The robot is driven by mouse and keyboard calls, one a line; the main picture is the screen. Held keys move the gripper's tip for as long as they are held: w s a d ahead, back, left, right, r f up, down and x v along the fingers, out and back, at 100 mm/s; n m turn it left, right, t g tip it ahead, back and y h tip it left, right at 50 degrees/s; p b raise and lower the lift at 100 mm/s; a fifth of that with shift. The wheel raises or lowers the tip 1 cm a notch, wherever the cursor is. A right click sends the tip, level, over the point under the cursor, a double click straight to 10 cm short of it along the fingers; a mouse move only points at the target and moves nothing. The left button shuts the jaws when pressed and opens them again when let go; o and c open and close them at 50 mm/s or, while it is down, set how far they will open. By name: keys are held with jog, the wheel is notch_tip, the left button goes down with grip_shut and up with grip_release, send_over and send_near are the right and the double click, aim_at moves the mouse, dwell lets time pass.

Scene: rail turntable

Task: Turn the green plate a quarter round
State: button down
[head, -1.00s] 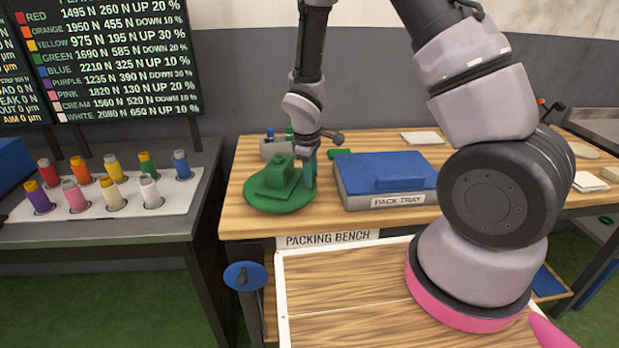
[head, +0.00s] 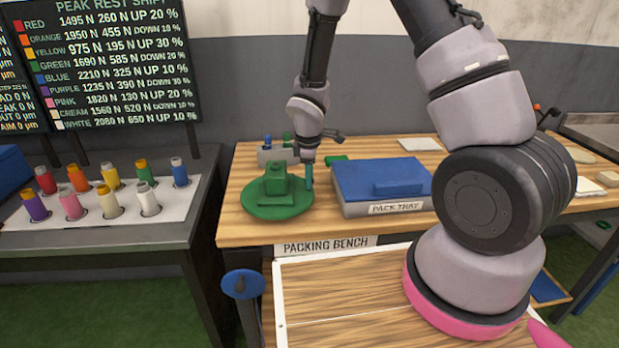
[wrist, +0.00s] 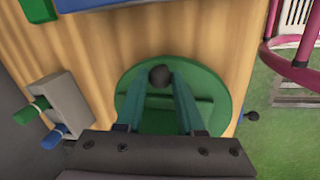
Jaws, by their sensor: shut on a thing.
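The green plate (head: 262,211) is round and lies flat on the left part of the packing bench, with a stepped green block (head: 276,184) on it. In the wrist view the plate (wrist: 218,82) spreads under my fingers, with a raised green bar across it. My gripper (head: 308,181) points down at the plate's right edge in the head view. Its two teal fingers are shut on a dark round knob (wrist: 158,75), which shows between the fingertips near the plate's rim. The knob's lower part is hidden.
A blue-lidded pack tray (head: 372,176) stands close to the right of the plate. Behind the plate is a small grey holder (head: 268,156) with blue and green pegs. A rack of coloured cylinders (head: 110,203) stands on the table at left. The bench's front edge (head: 240,240) is near.

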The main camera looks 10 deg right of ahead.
jog(key=shift+w, duration=0.1)
jog(key=c, duration=0.5)
grip_release()
jog(key=shift+c, duration=0.2)
notch_tip(320, 180, up, 11)
jog(key=s, duration=0.2)
jog(key=shift+a+f, duration=0.2)
jog(key=shift+a, duration=0.05)
